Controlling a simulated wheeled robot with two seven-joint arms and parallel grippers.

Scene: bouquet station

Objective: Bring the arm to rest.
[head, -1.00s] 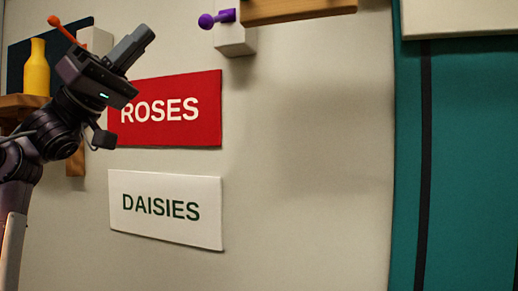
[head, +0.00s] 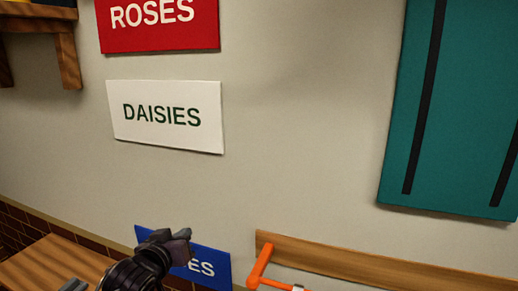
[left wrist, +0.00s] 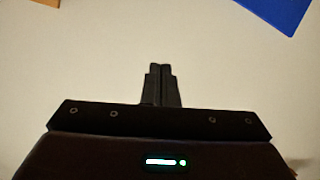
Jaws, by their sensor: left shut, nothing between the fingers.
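My left gripper (left wrist: 160,72) shows in the left wrist view with its two dark fingers together and nothing between them. Its fingers stand out against a plain pale surface. In the head view, the dark jointed part of my left arm is low in the picture, left of the middle, in front of a blue sign (head: 208,268). It hides much of the sign's lettering; its fingers are hard to make out there. A corner of the blue sign also shows at the top right of the left wrist view (left wrist: 280,8). My right gripper is not in view.
A white DAISIES sign (head: 165,140) and a red ROSES sign (head: 160,38) are on the pale wall. A teal panel (head: 460,110) is at the right. A wooden rail (head: 400,272) with an orange peg (head: 260,264) is low. A wooden surface (head: 50,262) is at lower left.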

